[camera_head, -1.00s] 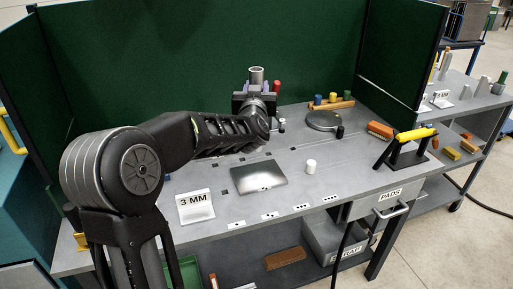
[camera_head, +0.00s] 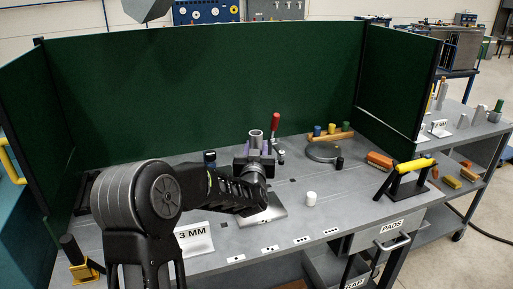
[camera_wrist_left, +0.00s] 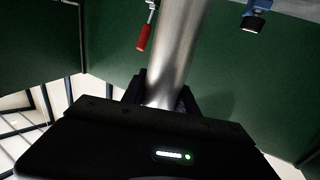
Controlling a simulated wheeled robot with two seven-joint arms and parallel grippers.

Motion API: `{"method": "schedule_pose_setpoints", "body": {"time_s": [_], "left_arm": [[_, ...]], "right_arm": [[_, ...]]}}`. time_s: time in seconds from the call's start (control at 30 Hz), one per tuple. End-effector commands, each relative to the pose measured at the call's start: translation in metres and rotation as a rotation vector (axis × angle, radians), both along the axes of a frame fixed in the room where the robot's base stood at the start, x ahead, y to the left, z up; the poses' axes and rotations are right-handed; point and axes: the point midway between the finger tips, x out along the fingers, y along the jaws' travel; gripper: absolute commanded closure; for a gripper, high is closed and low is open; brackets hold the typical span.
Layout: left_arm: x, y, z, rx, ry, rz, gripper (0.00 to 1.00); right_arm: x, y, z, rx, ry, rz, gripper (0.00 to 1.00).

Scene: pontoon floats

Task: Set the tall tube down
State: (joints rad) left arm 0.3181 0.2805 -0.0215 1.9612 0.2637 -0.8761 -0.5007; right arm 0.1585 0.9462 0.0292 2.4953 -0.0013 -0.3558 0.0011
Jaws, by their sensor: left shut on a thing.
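The tall grey metal tube (camera_head: 256,136) is upright in my left gripper (camera_head: 255,152), which is shut on it. Its open top rises above the jaws. The gripper and arm hide its lower part, so I cannot tell whether it touches anything. In the left wrist view the bare tube (camera_wrist_left: 182,45) runs up between the dark fingers (camera_wrist_left: 162,98). A shiny metal plate (camera_head: 266,213) lies on the grey bench (camera_head: 345,222), partly behind my left forearm. My right gripper is not in view.
A red-handled clamp (camera_head: 275,124) stands behind the tube. A short white cylinder (camera_head: 311,198) stands right of the plate. A round grey disc (camera_head: 322,152), an orange block (camera_head: 379,160) and a yellow roller on a black stand (camera_head: 413,164) are farther right. Green screens (camera_head: 210,90) enclose the back.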

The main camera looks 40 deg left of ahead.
Motion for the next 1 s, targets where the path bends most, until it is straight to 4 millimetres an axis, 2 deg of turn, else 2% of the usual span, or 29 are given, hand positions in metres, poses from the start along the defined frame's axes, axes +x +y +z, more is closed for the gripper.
{"method": "schedule_pose_setpoints", "body": {"time_s": [0.33, 0.37, 0.6, 1.0], "left_arm": [[0.0004, -0.0004, -0.0022, 0.001, -0.004, -0.001, 1.00], [0.0002, -0.0005, -0.0028, 0.000, -0.002, -0.001, 0.64], [0.0001, -0.0004, -0.0018, 0.001, -0.001, -0.001, 0.44], [-0.0006, -0.0007, 0.0023, 0.001, -0.001, -0.001, 0.43]], "right_arm": [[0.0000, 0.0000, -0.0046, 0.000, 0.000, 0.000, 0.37], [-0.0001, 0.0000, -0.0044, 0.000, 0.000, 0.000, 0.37], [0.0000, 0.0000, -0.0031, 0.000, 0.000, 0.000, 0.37], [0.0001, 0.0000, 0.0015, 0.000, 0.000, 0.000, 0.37]]}}
